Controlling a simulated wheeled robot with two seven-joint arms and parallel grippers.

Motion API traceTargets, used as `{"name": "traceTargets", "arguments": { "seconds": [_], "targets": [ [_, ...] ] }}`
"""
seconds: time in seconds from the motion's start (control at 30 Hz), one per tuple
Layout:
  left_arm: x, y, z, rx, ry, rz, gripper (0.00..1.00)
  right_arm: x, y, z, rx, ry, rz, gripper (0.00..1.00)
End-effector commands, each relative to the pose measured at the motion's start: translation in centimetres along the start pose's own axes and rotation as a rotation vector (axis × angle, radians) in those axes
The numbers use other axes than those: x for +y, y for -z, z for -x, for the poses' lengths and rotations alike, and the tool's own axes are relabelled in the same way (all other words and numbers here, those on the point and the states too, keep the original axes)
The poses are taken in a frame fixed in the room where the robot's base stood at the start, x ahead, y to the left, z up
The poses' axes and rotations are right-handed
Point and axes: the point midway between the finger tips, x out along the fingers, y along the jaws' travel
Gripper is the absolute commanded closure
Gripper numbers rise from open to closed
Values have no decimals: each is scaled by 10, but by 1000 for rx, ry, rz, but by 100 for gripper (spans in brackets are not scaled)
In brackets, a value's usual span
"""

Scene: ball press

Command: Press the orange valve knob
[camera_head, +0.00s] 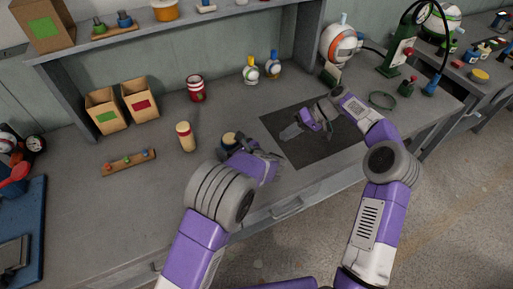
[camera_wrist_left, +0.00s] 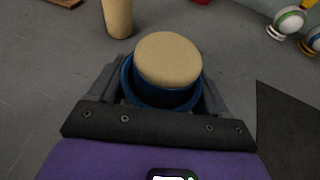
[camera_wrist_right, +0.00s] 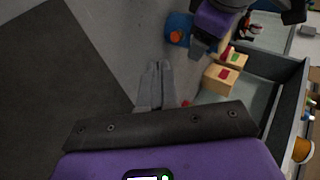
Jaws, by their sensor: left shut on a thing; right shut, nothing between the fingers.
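A short round blue body with a tan top (camera_wrist_left: 168,62) stands on the workbench between my left gripper's fingers. In the head view its tan top (camera_head: 229,138) shows just beyond my left gripper (camera_head: 238,147), which is shut on it. In the right wrist view a small orange knob (camera_wrist_right: 176,37) shows on the side of the blue body (camera_wrist_right: 178,24), facing my right gripper. My right gripper (camera_wrist_right: 158,66) is shut and empty, its fingertips pointing toward the knob, with a gap between. In the head view my right gripper (camera_head: 285,133) is above the dark mat.
A dark mat (camera_head: 318,153) lies on the workbench right of the blue body.

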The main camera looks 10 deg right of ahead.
Motion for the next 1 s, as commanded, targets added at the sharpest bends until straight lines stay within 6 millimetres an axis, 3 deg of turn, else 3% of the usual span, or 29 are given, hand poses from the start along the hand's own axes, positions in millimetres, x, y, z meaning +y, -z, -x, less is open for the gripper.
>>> {"name": "traceTargets", "arguments": {
  "seconds": [0.23, 0.67, 0.83, 1.0],
  "targets": [
    [0, 0, 0, 0, 0, 0, 55, -2, 0, 11, 9, -52, -191, 100],
    [0, 0, 0, -1, 0, 0, 55, -2, -1, 10, 9, -55, -211, 100],
    [0, 0, 0, -1, 0, 0, 55, -2, -1, -7, 6, -54, -210, 100],
    [0, 0, 0, -1, 0, 0, 55, 0, -1, -41, 4, -53, -209, 100]
  ]
}}
